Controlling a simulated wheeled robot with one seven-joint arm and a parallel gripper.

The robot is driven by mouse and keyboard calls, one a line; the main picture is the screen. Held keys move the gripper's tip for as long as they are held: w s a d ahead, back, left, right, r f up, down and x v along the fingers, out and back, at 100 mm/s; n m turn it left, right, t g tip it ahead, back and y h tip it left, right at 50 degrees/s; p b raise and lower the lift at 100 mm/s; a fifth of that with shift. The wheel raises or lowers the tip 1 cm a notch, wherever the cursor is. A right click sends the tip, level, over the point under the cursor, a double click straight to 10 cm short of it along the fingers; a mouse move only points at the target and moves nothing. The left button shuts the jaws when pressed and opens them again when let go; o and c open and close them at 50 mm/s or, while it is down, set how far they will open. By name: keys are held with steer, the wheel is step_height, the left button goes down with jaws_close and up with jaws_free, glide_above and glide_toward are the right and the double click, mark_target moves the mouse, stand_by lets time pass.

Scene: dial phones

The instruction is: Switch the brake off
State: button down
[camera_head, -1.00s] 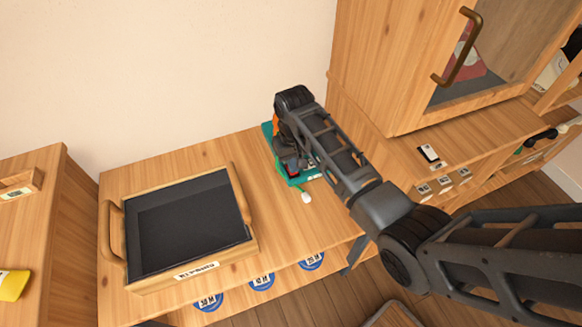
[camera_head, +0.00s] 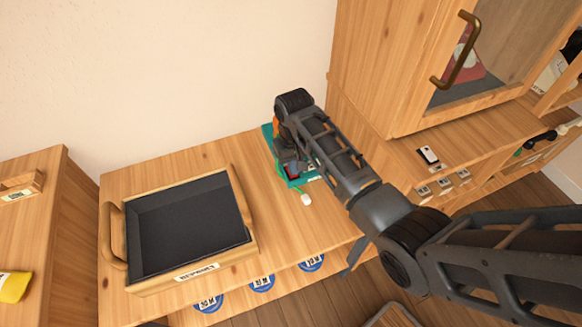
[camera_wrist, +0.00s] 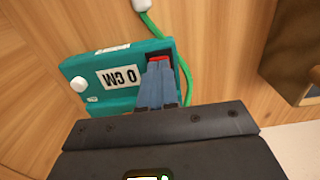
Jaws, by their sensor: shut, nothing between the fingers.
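The teal box (camera_wrist: 90,68) lies on the wooden table in the wrist view, with a white label (camera_wrist: 120,77) and a round white knob (camera_wrist: 78,85). A red part (camera_wrist: 160,58) shows on it just past my fingertips, mostly hidden by them. My gripper (camera_wrist: 158,66) is shut and empty, its fingers over the box at the red part. Whether they touch it I cannot tell. In the head view the teal box (camera_head: 268,138) is largely covered by my arm. Which part is the brake is not clear.
A green cord runs from the box to a white plug (camera_head: 305,199). A wooden tray with a dark inside (camera_head: 165,256) stands on the left. A wooden cabinet (camera_head: 375,60) rises on the right, beside a small white switch (camera_head: 428,155). Bare tabletop lies between tray and box.

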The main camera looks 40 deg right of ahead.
steer(key=shift+r+p, duration=3)
steer(key=shift+r, duration=0.2)
steer(key=shift+f, duration=0.1)
